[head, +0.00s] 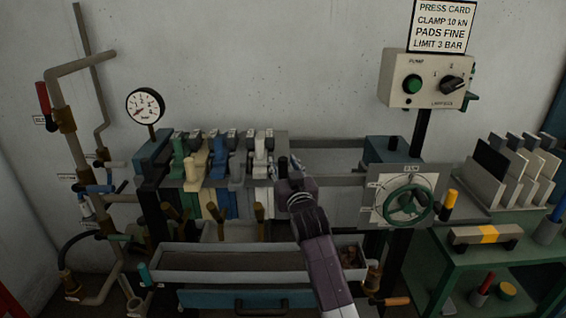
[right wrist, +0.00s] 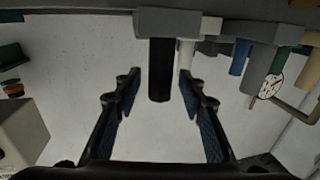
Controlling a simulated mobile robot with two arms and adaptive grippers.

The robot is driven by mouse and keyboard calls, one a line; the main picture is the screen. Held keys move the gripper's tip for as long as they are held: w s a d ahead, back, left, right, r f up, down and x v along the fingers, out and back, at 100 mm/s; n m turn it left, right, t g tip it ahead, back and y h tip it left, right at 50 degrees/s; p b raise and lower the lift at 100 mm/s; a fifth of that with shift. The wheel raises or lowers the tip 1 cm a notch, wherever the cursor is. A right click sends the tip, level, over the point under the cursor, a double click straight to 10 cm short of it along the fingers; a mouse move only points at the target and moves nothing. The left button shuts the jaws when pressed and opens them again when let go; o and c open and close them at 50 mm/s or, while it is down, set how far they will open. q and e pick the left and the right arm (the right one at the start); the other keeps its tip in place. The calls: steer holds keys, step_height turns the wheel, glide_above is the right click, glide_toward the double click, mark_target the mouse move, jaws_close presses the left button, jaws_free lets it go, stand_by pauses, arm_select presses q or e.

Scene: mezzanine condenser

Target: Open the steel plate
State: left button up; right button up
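A press holds a row of upright plates in green, cream, blue, grey and white. A grey plate (head: 282,150), which looks like the steel plate, stands at the right end of the row. My right gripper (head: 291,172) is at that end, covering part of it. In the right wrist view my gripper (right wrist: 159,78) is open, its fingers on either side of a dark handle (right wrist: 160,85) under a grey block (right wrist: 165,24). Gaps show between the fingers and the handle. I cannot tell whether this handle belongs to the steel plate. My left gripper is not in view.
A long trough (head: 230,262) lies below the plates. To the right are a green handwheel (head: 409,203), a control box (head: 428,80) and a green bench (head: 500,250). A gauge (head: 145,106) and pipes (head: 60,150) stand at the left. Rails with open space extend right of the plates.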

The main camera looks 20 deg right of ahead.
steer(key=shift+w, duration=0.15)
jaws_close()
stand_by(0.4)
